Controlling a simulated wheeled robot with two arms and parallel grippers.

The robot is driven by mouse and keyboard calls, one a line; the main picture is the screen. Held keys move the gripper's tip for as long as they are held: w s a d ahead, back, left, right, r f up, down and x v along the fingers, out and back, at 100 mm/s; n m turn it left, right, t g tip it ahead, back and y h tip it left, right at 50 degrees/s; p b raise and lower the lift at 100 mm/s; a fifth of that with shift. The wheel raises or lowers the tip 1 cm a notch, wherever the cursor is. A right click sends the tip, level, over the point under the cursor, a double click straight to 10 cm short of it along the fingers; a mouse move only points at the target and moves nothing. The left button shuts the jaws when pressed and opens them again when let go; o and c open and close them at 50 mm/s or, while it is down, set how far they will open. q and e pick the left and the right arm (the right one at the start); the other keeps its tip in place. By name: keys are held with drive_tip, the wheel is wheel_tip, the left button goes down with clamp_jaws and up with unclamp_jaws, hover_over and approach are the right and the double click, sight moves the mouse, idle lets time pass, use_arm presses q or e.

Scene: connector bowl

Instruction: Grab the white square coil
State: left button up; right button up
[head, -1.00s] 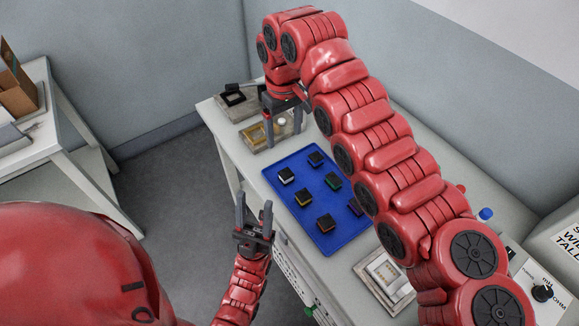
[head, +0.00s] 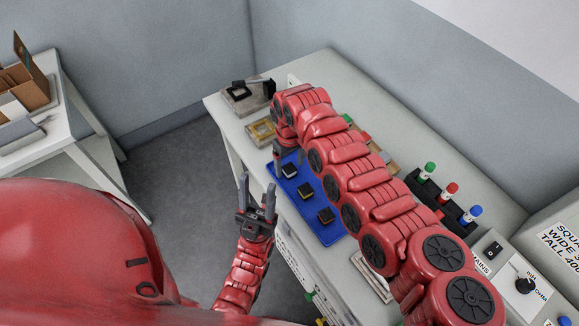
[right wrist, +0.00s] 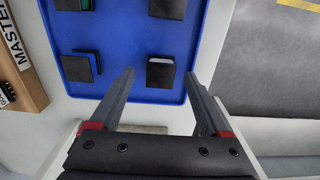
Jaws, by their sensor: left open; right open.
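The white square coil shows in the right wrist view as a dark block with a pale strip along one edge (right wrist: 161,73), on the blue tray (right wrist: 120,40). In the head view it is a dark block with a pale side (head: 289,171) near the tray's far left corner. My right gripper (right wrist: 160,80) is open. Its fingertips appear on either side of the coil in the wrist view; I cannot tell how high above it they are. In the head view the right gripper (head: 279,160) is partly hidden by its own arm. My left gripper (head: 257,196) is open and empty, left of the tray.
Other dark coils, one with a blue edge (right wrist: 82,67), share the tray. Fixtures (head: 262,131) stand beyond it. A rack with green, red and blue caps (head: 451,190) and a meter box (head: 520,284) stand at right. My right arm hides part of the tray.

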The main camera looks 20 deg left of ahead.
drive_tip(key=shift+f, duration=0.75)
clamp_jaws()
drive_tip(key=shift+r, duration=0.15)
